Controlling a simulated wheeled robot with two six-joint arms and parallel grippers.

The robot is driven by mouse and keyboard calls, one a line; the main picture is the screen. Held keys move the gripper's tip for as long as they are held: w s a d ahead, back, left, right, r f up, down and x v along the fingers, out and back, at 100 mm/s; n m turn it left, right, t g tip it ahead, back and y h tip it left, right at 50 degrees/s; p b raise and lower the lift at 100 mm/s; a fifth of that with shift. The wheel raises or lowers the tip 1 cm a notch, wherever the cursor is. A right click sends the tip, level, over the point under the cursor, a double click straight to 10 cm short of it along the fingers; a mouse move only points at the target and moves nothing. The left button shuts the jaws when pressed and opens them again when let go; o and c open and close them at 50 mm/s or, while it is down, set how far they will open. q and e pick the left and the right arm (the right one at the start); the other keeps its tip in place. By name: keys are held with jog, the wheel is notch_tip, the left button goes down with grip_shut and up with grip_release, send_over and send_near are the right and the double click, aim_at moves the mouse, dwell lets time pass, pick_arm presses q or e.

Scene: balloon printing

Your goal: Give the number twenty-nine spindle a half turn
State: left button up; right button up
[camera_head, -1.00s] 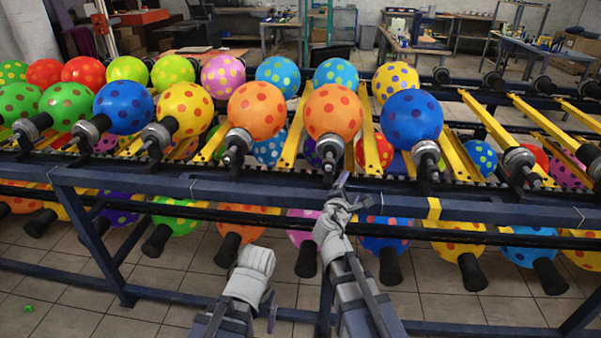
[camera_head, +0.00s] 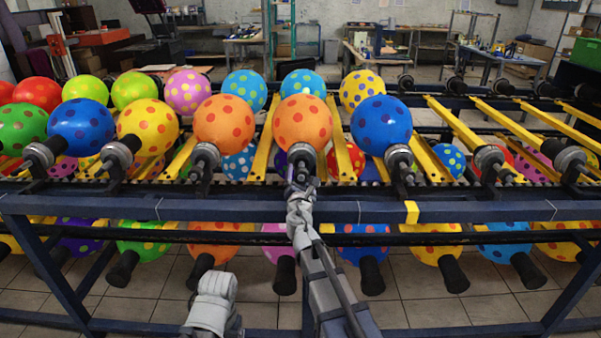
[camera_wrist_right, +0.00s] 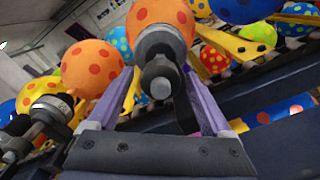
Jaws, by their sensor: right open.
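My right gripper (camera_head: 300,180) is open in front of a spindle (camera_head: 301,155) that carries an orange balloon (camera_head: 302,122) with darker orange dots. In the right wrist view, the spindle's grey end (camera_wrist_right: 160,78) shows between the two fingers of the right gripper (camera_wrist_right: 158,105). I cannot tell whether the fingers touch it. No spindle number is readable, so I cannot tell which is twenty-nine. Part of my left arm (camera_head: 213,300) shows low in the head view. Its gripper fingers are not visible.
Spindles with an orange balloon (camera_head: 224,122) and a blue balloon (camera_head: 382,125) stand on either side. A blue rail (camera_head: 450,211) runs across the front of the rack. More balloons hang below it. Empty spindles (camera_head: 490,158) are at the right.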

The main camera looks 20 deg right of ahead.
aim_at(302, 161)
jog(key=x, duration=0.3)
jog(key=shift+c, duration=0.2)
grip_shut()
dwell(0.5)
